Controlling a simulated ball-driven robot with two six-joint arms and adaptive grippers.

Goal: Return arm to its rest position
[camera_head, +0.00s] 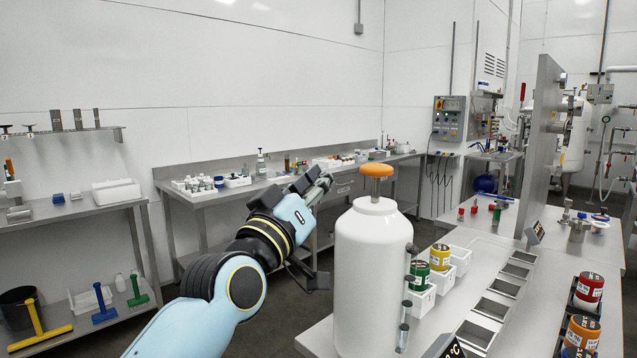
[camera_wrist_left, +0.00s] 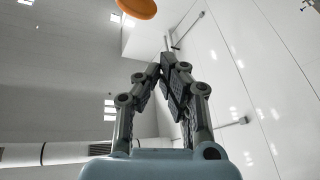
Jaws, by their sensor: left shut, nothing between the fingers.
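My left arm (camera_head: 240,265) comes in from the lower left, light blue with black and yellow bands. My left gripper (camera_head: 322,180) points up and away, left of the white tank (camera_head: 375,270) with its orange knob (camera_head: 377,170). In the left wrist view my left gripper (camera_wrist_left: 165,70) has its fingertips together with nothing between them. The orange knob (camera_wrist_left: 137,8) shows at the top of that view, apart from the fingers. My right gripper is in neither view.
A steel counter (camera_head: 540,295) on the right holds white bins (camera_head: 440,275) with green and yellow jars, plus red and orange jars (camera_head: 588,290) in a rack. A bench (camera_head: 215,193) runs along the back wall. Shelves (camera_head: 90,208) stand on the left. Open floor lies between.

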